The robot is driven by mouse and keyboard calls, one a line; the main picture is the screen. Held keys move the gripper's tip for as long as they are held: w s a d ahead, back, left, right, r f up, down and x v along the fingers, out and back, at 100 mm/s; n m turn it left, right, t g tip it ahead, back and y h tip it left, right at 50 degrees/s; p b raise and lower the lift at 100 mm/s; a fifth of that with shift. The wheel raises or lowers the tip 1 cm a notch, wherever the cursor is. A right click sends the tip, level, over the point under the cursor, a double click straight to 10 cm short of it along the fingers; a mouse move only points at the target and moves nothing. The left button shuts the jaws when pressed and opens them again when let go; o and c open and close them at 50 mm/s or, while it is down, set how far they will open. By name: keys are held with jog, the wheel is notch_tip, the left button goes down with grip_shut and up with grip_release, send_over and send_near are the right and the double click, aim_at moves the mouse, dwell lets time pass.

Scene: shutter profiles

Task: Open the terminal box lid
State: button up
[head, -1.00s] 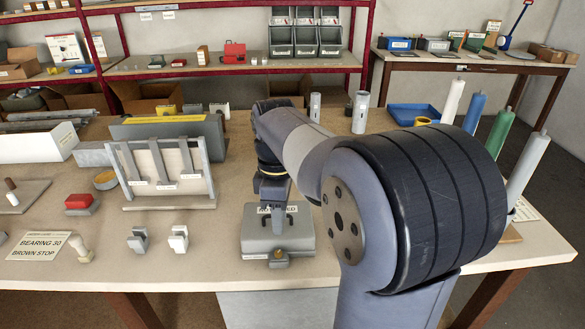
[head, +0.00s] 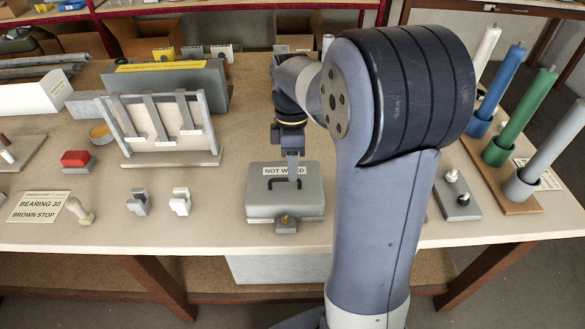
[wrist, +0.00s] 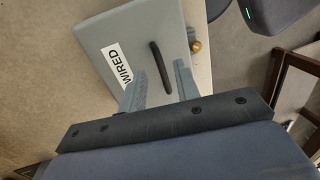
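The terminal box (head: 262,203) is a grey box near the table's front edge, with its lid shut. The lid carries a "NOT WIRED" label (head: 274,171) and a black bar handle (head: 271,184). A brass knob (head: 285,219) sits at the box's front. My gripper (head: 293,172) points down over the lid and hides part of the label. In the wrist view my gripper (wrist: 160,75) is open, its two grey fingers apart with the handle (wrist: 155,55) showing between and beyond them. I cannot tell whether the fingers touch anything. The knob also shows there (wrist: 196,46).
Two small clips (head: 180,201) and a red block (head: 75,158) lie left of the box. A slatted rack (head: 170,158) stands behind left. Coloured cylinders (head: 508,135) stand at the right. My arm hides the table just right of the box.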

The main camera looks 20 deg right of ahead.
jog(key=shift+s+f, duration=0.15)
jog(key=shift+f, duration=0.7)
jog(key=shift+c, duration=0.3)
grip_shut()
